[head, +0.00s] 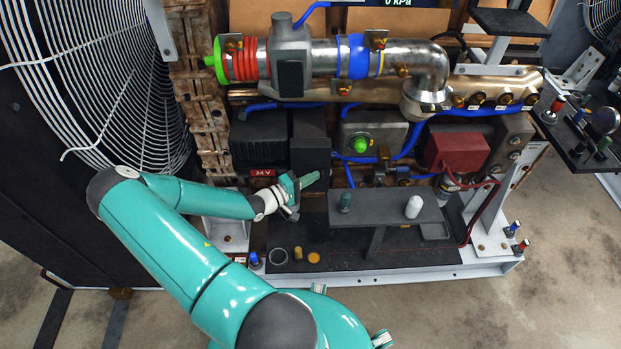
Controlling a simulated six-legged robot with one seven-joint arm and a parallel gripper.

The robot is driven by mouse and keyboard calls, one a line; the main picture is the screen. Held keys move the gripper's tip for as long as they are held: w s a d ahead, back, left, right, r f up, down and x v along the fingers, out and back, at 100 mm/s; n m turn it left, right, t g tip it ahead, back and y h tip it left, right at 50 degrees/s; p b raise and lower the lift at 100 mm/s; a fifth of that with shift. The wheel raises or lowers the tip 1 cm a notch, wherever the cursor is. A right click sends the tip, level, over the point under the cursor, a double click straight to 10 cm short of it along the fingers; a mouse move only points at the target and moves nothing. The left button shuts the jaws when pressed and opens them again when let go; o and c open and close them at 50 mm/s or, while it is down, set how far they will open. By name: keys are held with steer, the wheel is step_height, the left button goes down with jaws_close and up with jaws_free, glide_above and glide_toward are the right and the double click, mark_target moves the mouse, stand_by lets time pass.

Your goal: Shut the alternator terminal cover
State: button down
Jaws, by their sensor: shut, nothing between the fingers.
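My gripper (311,179) is shut and empty. Its fingertips are just in front of the lower part of a black box-shaped housing (310,140) on the genset. A wider dark block (260,145) with a red "24 V" label (263,173) is to the left of this housing. I cannot tell for sure which part is the alternator terminal cover, or whether it stands open. I cannot tell whether the fingertips touch the housing.
Small caps and a ring (278,256) lie on the dark tray below. A fan guard (110,80) is at left, a red box (455,150) at right.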

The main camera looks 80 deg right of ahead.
steer(key=shift+s+a, duration=0.3)
steer(key=shift+s, duration=0.35)
steer(key=w+d+v, duration=0.1)
steer(key=v, duration=1.3)
steer(key=w+d+m+g+y, duration=0.2)
steer(key=w+m+g+y, duration=0.15)
steer(key=w, duration=0.25)
steer(key=s+a+f+x, duration=0.1)
steer(key=a+x, duration=0.1)
steer(key=x, duration=1)
steer(key=shift+s+r+t, duration=0.25)
steer(key=shift+s+t, duration=0.1)
steer(key=shift+s, duration=0.1)
steer(key=shift+n, duration=0.35)
